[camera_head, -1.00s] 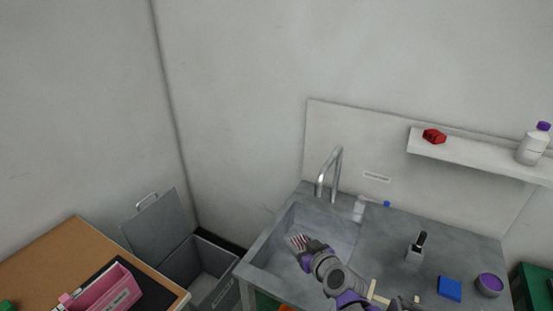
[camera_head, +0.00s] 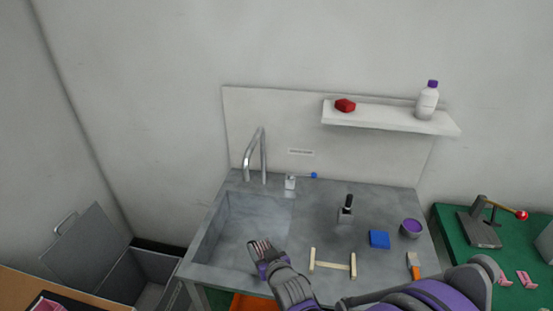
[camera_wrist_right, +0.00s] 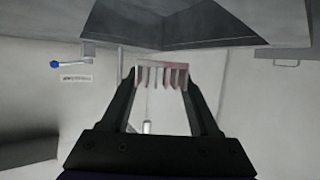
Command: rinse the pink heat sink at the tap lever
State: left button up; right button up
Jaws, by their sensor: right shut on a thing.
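The pink heat sink (camera_head: 262,248), a small finned block, is in my right gripper (camera_head: 264,258), over the front right part of the sink basin (camera_head: 222,252). In the right wrist view the heat sink (camera_wrist_right: 162,66) sits between the two fingertips, its pale pinkish fins showing. The metal tap (camera_head: 262,150) arches at the back of the basin. The tap lever (camera_head: 313,175) has a blue knob and points right from its base, right of the tap. The knob also shows in the wrist view (camera_wrist_right: 55,64). No water stream shows. My left gripper is out of view.
On the counter are a wooden rack (camera_head: 332,265), a black-handled lever fixture (camera_head: 346,210), a blue block (camera_head: 379,239), a purple-topped cup (camera_head: 411,228) and a brush (camera_head: 414,265). A shelf (camera_head: 385,117) hangs above. An open grey bin (camera_head: 120,275) stands left.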

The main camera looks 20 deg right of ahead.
aim_at(290, 175)
jog(key=j+z, duration=0.1)
jog(key=z, duration=0.4)
jog(key=j+z, duration=0.15)
jog(key=z, duration=0.3)
